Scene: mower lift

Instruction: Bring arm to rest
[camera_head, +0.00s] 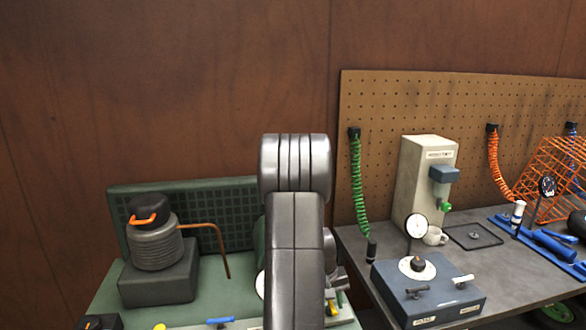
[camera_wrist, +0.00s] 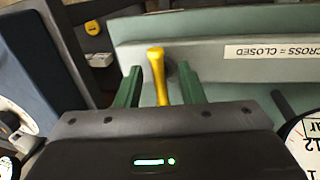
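My arm rises through the middle of the head view and hides most of my gripper there. In the wrist view my gripper (camera_wrist: 162,88) has its two green fingers apart. A yellow lever (camera_wrist: 158,72) shows between them, with a gap on each side; how deep it sits between the fingertips I cannot tell. The lever is on a pale block (camera_wrist: 215,52) labelled "CROSS = CLOSED".
A green bench (camera_head: 225,292) carries a grey ribbed unit with an orange-handled cap (camera_head: 150,235). A dial (camera_wrist: 310,145) is close by my gripper's right.

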